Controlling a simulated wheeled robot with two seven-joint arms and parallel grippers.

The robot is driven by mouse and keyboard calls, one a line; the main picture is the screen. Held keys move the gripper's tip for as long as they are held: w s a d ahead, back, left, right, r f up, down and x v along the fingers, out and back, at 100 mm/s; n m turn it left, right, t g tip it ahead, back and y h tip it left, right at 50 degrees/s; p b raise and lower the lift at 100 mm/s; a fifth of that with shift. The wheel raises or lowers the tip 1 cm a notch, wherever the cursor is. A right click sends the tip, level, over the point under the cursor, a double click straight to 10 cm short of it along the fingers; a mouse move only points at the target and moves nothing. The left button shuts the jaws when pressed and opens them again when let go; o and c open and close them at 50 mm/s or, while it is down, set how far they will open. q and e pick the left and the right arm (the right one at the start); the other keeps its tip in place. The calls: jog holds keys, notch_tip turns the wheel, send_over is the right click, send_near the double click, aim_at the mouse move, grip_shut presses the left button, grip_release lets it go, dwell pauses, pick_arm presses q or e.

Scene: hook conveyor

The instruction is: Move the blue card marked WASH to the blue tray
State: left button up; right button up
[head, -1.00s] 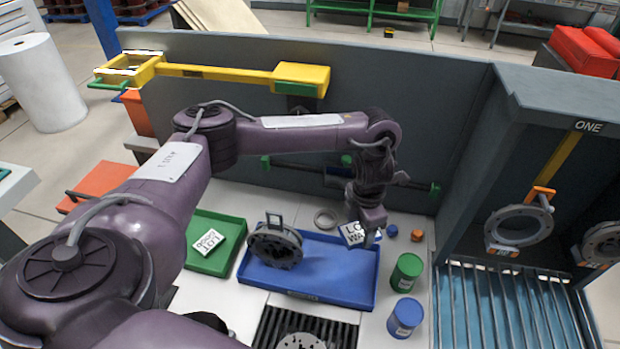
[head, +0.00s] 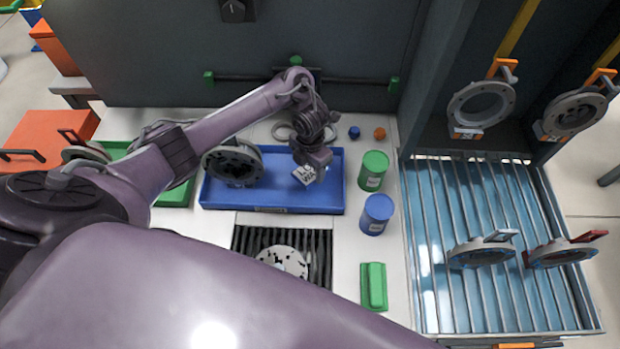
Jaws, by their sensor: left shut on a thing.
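The card (head: 304,176) shows a white face with partly covered dark lettering that begins "LO" and "WA". My left gripper (head: 312,163) is shut on its upper edge, with the card tilted. The card is over the right part of the blue tray (head: 328,197); I cannot tell whether it touches the tray floor. A grey ring-shaped part (head: 232,166) stands in the left part of the same tray. My right gripper is not in view.
A green can (head: 373,171) and a blue can (head: 376,214) stand right of the tray. A dark grate (head: 318,240) with a speckled disc lies in front. A green tray (head: 178,193) is mostly hidden behind my arm. Ring parts hang above the slatted blue area at right.

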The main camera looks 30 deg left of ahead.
aim_at(310, 170)
pick_arm(q)
notch_tip(310, 170, down, 3)
jog(key=shift+s+f+b, duration=0.1)
jog(key=shift+f+b, duration=0.05)
jog(key=shift+b, duration=0.6)
jog(key=shift+f, duration=0.35)
jog(key=shift+f, duration=0.1)
jog(key=shift+f+b, duration=0.15)
jog(key=shift+b, duration=0.15)
jog(key=o, duration=0.9)
jog(key=shift+o, duration=0.2)
